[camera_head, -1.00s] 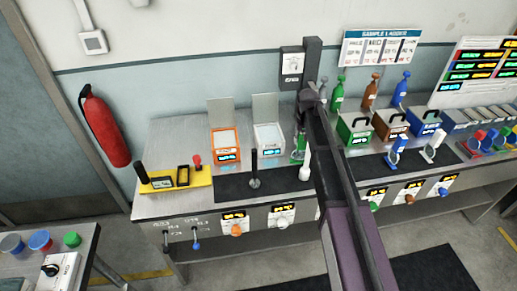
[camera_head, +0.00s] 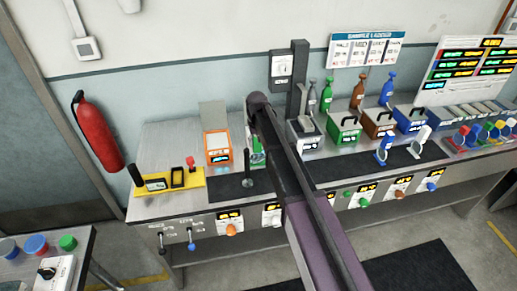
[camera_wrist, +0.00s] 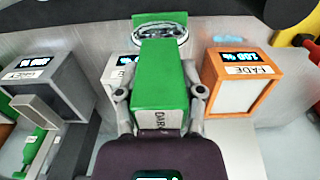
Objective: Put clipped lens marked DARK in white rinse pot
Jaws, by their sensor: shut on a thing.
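My gripper (camera_wrist: 159,98) is shut on the green clip of the lens marked DARK (camera_wrist: 160,75) in the wrist view. One finger is on each side of the block, and the pale lens ring (camera_wrist: 160,35) is at its far end. The clipped lens shows as a small green patch beside my arm in the head view (camera_head: 257,147). The white pot (camera_wrist: 119,69) is partly hidden behind the clip in the wrist view; my arm hides it in the head view. I cannot tell whether the lens is over or touching it.
The orange pot marked FADE (camera_wrist: 238,78) stands just right of the held clip, also left of my arm in the head view (camera_head: 217,146). A grey box (camera_wrist: 50,85) stands to the left in the wrist view.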

